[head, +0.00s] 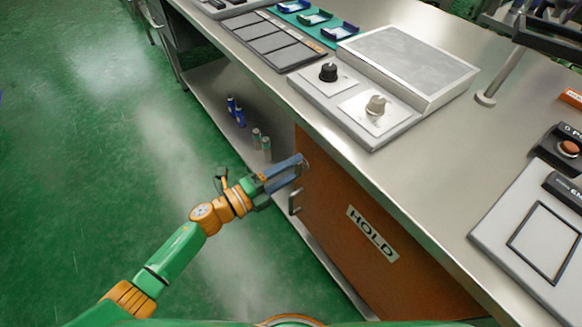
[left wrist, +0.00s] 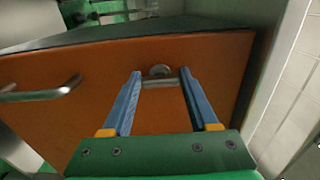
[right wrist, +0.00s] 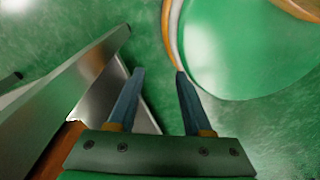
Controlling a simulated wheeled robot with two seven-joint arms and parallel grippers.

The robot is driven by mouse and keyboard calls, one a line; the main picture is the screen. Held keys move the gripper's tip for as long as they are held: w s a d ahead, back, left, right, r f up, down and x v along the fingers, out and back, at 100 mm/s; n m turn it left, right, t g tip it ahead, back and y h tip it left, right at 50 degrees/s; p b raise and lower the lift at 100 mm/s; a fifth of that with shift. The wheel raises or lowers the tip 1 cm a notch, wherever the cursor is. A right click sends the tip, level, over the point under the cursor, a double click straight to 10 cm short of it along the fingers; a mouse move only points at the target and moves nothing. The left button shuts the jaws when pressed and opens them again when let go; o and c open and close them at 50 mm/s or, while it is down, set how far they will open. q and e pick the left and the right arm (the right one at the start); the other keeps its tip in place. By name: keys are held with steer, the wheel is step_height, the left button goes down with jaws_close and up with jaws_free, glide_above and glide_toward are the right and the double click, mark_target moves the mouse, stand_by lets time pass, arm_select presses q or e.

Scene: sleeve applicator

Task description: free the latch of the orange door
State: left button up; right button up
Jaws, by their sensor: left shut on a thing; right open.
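The orange door (head: 335,240) is on the front of the bench below the worktop and carries a HOLD label (head: 372,232). It fills much of the left wrist view (left wrist: 105,75). The small metal latch (left wrist: 160,83) sits near the door's top edge. My left gripper (head: 302,164) reaches the door's upper left corner. In the left wrist view its blue fingers (left wrist: 160,75) are on either side of the latch, shut on it. The door's bar handle (head: 294,201) is just below the gripper and free. My right gripper (right wrist: 160,74) is open and empty near the bench edge.
The worktop (head: 420,155) holds a panel with two knobs (head: 352,103), a grey-topped box (head: 410,62) and dark trays (head: 270,40). Several small bottles (head: 238,110) stand on the lower shelf. The green floor (head: 90,170) to the left is clear.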

stand_by(0.4)
arm_select(q)
steer(key=o, duration=1.4)
steer(key=v, duration=0.7)
